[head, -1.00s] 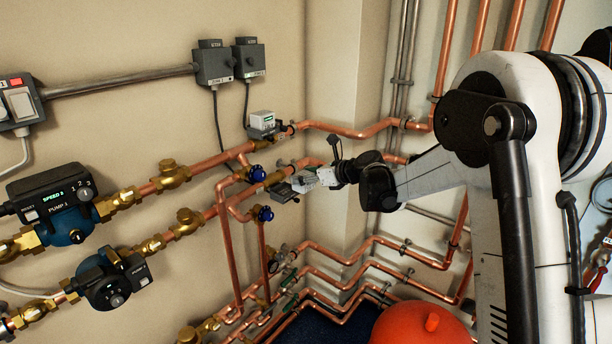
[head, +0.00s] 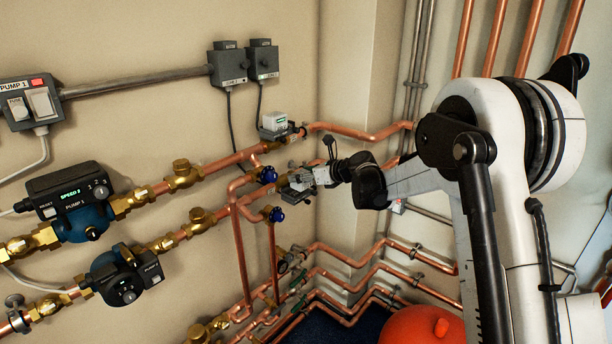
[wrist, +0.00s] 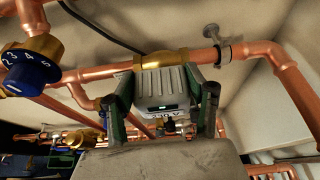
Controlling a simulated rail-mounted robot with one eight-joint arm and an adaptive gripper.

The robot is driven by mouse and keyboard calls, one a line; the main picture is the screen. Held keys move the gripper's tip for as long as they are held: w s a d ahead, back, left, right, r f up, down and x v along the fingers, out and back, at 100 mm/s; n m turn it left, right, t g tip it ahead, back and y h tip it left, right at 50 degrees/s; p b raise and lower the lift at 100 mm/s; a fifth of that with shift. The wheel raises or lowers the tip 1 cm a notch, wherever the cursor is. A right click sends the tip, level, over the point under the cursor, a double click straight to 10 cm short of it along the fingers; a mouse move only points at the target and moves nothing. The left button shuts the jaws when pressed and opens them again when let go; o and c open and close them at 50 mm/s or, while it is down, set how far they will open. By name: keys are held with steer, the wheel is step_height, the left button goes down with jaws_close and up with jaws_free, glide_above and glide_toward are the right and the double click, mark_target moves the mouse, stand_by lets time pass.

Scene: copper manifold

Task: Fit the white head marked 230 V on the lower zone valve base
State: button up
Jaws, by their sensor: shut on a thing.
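In the wrist view the head (wrist: 163,103), with a pale front, a green mark and a ribbed grey top, sits between the two green fingers of my gripper (wrist: 162,112). Its lettering is too small to read. A brass valve body (wrist: 165,62) on the copper pipe lies right behind the head. In the head view my gripper (head: 325,175) is at the lower zone valve base (head: 296,186), a grey block on the lower pipe. The head is small and partly hidden there. I cannot tell whether it is seated on the base or only against it.
Another valve with a white head (head: 273,121) is on the upper pipe, just above. Blue knobs (head: 267,174) are close on the left, and one fills the left of the wrist view (wrist: 30,68). Pumps (head: 85,210) are further left. A red vessel (head: 420,326) stands below.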

steer(key=shift+w+a+f, duration=0.15)
steer(key=shift+w+a, duration=0.65)
steer(key=shift+a, duration=0.2)
steer(key=shift+w+a+f, duration=0.1)
steer(key=shift+f, duration=0.1)
steer(key=shift+f+b, duration=0.65)
steer(key=shift+f, duration=0.65)
steer(key=o, duration=1.7)
steer(key=shift+c, duration=0.2)
